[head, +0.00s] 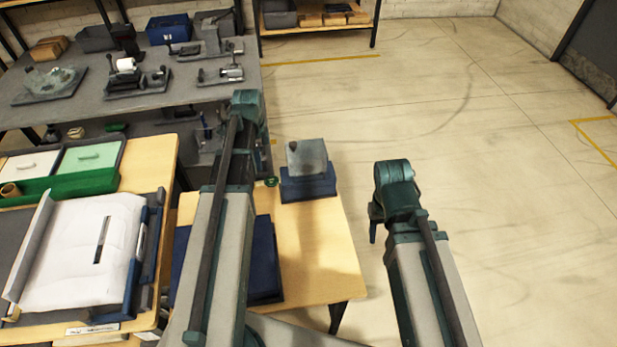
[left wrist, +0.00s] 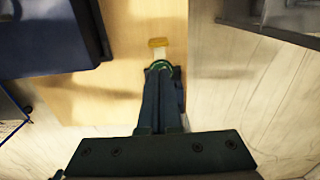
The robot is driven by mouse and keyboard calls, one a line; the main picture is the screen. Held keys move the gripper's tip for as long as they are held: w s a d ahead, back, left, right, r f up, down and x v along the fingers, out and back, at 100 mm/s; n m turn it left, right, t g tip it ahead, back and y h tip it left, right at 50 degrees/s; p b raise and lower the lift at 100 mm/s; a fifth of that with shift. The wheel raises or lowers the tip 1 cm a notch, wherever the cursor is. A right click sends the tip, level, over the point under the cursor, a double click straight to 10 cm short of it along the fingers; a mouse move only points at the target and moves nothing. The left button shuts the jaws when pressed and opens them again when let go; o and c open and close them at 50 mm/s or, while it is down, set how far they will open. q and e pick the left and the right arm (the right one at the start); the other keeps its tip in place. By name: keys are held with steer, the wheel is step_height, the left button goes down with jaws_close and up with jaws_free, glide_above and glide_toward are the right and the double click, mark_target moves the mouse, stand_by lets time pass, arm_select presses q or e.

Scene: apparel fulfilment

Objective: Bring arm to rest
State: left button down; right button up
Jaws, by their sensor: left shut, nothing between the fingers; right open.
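My left arm (head: 217,235) reaches forward over the small wooden table (head: 320,255) in the head view; its fingers are hidden there. In the left wrist view my left gripper (left wrist: 160,75) is shut and empty, with its fingers over the wooden tabletop (left wrist: 120,95). A small green round item shows at the fingertips; I cannot tell whether they touch it. My right arm (head: 425,265) is over the floor to the right of the table. My right gripper (head: 374,226) shows only in part at its end, pointing down and open, clear of the table.
A blue bin (head: 308,186) with a grey block (head: 307,157) stands at the table's far end. A dark blue case (head: 264,262) lies beside my left arm. A workbench with white sheets (head: 75,250) is at left. The floor at right (head: 520,230) is clear.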

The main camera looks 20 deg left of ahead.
arm_select(q)
steer(key=s+d+n, duration=0.4)
steer(key=s+d, duration=0.3)
steer(key=d, duration=0.6)
steer(key=s+d+n+y, duration=0.1)
steer(key=s+d+n, duration=0.4)
steer(key=d, duration=0.8)
steer(key=shift+s+d, duration=0.4)
steer(key=shift+s, duration=0.85)
